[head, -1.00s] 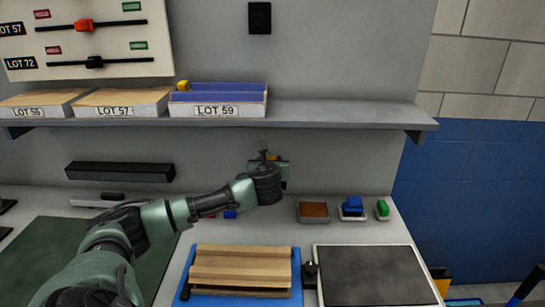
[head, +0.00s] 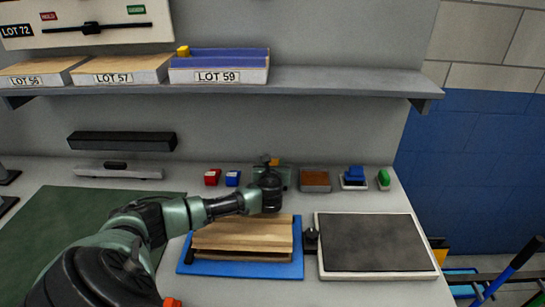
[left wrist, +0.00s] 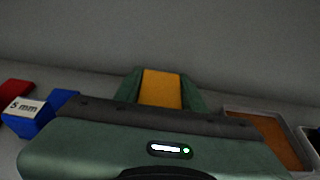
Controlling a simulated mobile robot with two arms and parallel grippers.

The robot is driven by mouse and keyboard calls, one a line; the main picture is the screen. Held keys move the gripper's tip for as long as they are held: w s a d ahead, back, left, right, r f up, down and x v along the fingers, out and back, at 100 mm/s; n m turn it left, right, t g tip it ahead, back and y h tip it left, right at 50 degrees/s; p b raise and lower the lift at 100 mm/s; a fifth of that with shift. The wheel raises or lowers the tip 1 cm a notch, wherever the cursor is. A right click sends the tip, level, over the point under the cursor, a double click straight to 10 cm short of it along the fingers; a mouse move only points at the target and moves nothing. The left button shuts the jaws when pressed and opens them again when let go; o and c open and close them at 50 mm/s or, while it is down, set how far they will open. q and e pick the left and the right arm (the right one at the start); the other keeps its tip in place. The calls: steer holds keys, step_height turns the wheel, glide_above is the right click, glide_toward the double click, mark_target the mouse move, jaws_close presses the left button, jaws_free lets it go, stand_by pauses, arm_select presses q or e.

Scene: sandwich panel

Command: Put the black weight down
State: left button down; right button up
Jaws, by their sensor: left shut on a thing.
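My left gripper (head: 277,178) is low behind the wooden boards, between the blue block and the brown pad. In the left wrist view a yellow-orange face (left wrist: 162,90) fills the gap between the green fingers. I cannot tell whether the held thing touches the bench. My right gripper is not in view.
A red block (head: 212,177) and a blue block (head: 233,179) stand left of the gripper. A brown pad (head: 315,181) is close on its right. Wooden boards (head: 243,234) on a blue mat (head: 240,270) and a dark slab (head: 375,242) lie in front.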

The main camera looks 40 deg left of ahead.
arm_select(q)
steer(key=shift+w, duration=0.1)
steer(key=shift+r, duration=0.1)
steer(key=c, duration=0.8)
jaws_free()
steer(key=shift+f, duration=0.3)
steer(key=shift+c, duration=0.2)
steer(key=shift+s+d+r, duration=0.1)
steer(key=shift+s, duration=0.1)
steer(key=v, duration=1.2)
steer(key=shift+r, duration=0.1)
